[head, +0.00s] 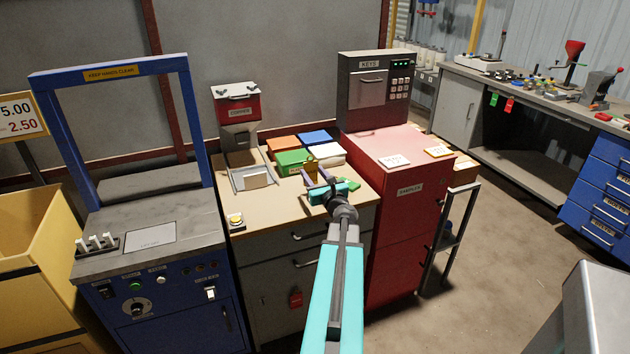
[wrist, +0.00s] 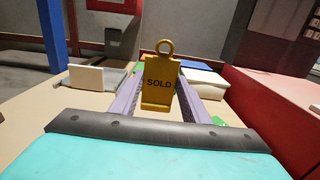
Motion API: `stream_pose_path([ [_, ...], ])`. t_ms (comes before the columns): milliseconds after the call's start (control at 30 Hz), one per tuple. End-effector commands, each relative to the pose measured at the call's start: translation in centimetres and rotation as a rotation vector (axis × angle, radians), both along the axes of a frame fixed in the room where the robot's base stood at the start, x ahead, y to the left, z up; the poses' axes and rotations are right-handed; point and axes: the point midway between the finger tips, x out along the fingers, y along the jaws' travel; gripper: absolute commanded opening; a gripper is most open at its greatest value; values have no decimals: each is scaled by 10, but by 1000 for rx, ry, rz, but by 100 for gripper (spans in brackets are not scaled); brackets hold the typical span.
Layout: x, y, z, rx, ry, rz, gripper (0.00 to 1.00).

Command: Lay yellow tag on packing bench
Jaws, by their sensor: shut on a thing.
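The yellow tag (wrist: 160,82) has a ring at its top and the word SOLD on its face. It stands upright between the two fingers of my gripper (wrist: 158,95), which is shut on it. In the head view my gripper (head: 317,177) is over the right part of a tan-topped bench (head: 275,212) with grey drawers, which looks like the packing bench. The tag is small and hard to make out in that view. I cannot tell how high it is above the bench top.
Orange, blue, green and white stacks (head: 314,138) lie at the back of the bench. A red cabinet (head: 400,190) adjoins on the right. The bench's front middle is bare.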

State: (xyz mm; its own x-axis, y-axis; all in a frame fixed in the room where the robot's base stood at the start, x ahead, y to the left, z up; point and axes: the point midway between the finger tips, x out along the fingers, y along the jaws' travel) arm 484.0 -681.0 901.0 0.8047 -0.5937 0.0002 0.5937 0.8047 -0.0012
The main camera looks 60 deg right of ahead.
Motion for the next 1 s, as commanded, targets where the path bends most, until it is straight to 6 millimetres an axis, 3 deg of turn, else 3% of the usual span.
stream_pose_path([
  [567,5,-10,-1,0,0,0,21],
  [1000,5,-9,-36,1,-1,1,21],
])
